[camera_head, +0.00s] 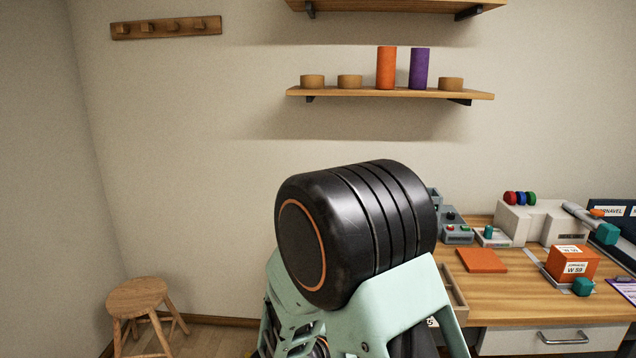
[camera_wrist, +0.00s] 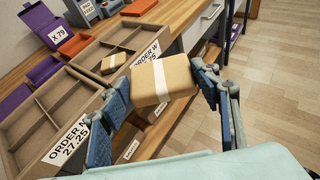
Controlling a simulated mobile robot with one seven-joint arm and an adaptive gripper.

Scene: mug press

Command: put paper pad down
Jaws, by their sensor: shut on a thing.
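The paper pad (camera_wrist: 165,82), a brown wrapped block with a white band, is held between the two blue fingers of my gripper (camera_wrist: 160,78) in the wrist view. The gripper is shut on it, with one finger on each side. The pad appears in front of the label edge of a divided wooden tray (camera_wrist: 128,43) marked "ORDER W"; its exact height cannot be told. A similar smaller-looking brown pad (camera_wrist: 114,64) lies in that tray. In the head view my arm hides the gripper and the held pad.
A second divided tray (camera_wrist: 31,106), marked "ORDER N 27.25", is at the left. A purple box (camera_wrist: 52,44) marked X.79 stands behind. In the head view, the desk (camera_head: 500,295) bears an orange box (camera_head: 572,263) and a flat orange piece (camera_head: 482,260). A stool (camera_head: 138,298) stands left.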

